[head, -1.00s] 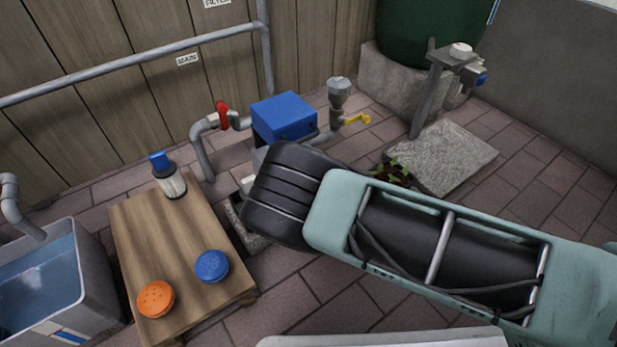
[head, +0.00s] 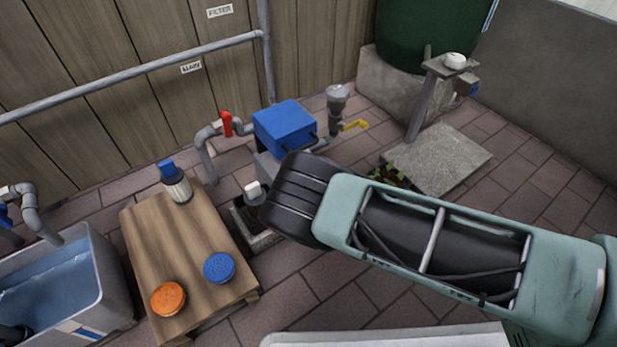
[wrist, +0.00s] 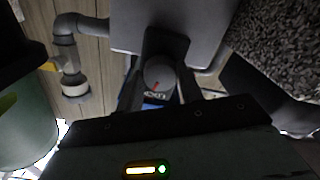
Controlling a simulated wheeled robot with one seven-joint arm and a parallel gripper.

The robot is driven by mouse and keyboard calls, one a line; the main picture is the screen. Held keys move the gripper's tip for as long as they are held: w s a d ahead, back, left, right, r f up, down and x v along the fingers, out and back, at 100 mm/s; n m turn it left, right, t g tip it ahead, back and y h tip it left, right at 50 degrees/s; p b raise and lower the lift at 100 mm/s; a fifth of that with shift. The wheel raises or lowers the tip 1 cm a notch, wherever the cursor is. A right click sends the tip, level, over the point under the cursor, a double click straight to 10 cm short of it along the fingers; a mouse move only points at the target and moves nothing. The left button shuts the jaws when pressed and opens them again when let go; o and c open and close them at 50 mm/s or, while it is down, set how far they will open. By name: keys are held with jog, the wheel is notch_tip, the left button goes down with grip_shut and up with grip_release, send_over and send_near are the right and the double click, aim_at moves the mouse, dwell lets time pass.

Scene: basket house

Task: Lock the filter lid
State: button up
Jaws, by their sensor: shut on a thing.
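The filter box is grey below with a blue lid (head: 284,125) on top, and the lid looks closed in the head view. In the wrist view a round grey knob (wrist: 159,72) with a small red mark sits on a dark mount. A label that seems to read LOCK shows partly by it. My gripper (wrist: 158,88) has a finger on either side of the knob and is shut on it. In the head view my forearm's black end hides the gripper and the front of the box.
A red-handled valve (head: 226,124) is left of the box and a yellow lever (head: 355,125) right of it. A wooden table (head: 185,255) holds a cartridge (head: 177,185), an orange disc (head: 168,299) and a blue disc (head: 219,267). A water tub (head: 100,270) stands far left.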

jog(key=shift+n, duration=0.4)
jog(key=o, duration=1)
